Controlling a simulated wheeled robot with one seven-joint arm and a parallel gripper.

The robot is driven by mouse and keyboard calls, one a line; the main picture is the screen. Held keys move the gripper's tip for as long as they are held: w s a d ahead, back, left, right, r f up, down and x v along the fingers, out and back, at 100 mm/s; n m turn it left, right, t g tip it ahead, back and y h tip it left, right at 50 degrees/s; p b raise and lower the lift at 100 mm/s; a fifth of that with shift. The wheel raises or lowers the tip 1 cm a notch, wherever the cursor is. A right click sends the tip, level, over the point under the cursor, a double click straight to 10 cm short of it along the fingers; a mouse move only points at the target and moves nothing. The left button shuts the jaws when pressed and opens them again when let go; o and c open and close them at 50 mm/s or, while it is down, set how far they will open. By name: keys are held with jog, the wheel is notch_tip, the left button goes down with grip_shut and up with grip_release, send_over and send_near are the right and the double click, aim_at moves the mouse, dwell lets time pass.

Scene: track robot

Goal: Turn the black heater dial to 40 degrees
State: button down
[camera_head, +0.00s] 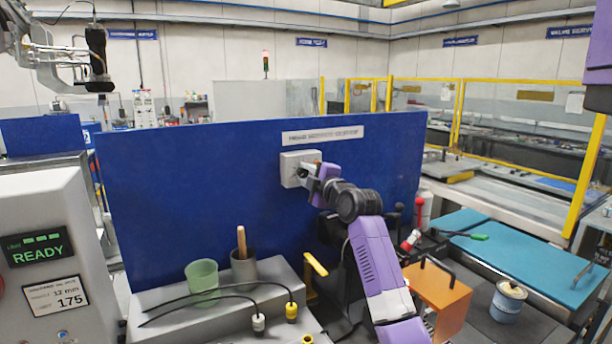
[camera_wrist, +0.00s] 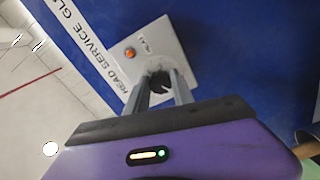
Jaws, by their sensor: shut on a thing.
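The black heater dial (camera_wrist: 158,80) sits on a pale square heater box (camera_wrist: 165,45) on the blue panel. In the wrist view the two grey fingers of my gripper (camera_wrist: 160,84) are on either side of the dial and shut on it. An orange lamp (camera_wrist: 130,53) is on the box beside the dial. In the head view the box (camera_head: 289,169) is on the upright panel below a white sign, and my gripper (camera_head: 305,173) reaches it from the right. The dial is mostly hidden there by my gripper. I cannot read any degree marks.
The blue panel (camera_head: 190,190) stands upright behind the bench. A green cup (camera_head: 202,277), a dark cup (camera_head: 244,268) and cables with yellow and white plugs are on the bench below. An orange box (camera_head: 437,292) and a tin (camera_head: 508,300) are to the right.

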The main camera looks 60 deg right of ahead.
jog(key=m+b, duration=0.1)
jog(key=m, duration=0.2)
jog(key=shift+f, duration=0.1)
jog(key=m, duration=0.3)
jog(key=shift+m, duration=0.4)
jog(key=m, duration=0.3)
jog(key=shift+m, duration=0.3)
jog(key=m+p, duration=0.1)
jog(key=m, duration=0.2)
jog(key=shift+a+m, duration=0.1)
jog(key=shift+m, duration=0.2)
jog(key=m+p, duration=0.1)
jog(key=m, duration=0.4)
jog(key=shift+w, duration=0.1)
jog(key=m+p, duration=0.2)
jog(key=m, duration=0.2)
jog(key=shift+m, duration=0.5)
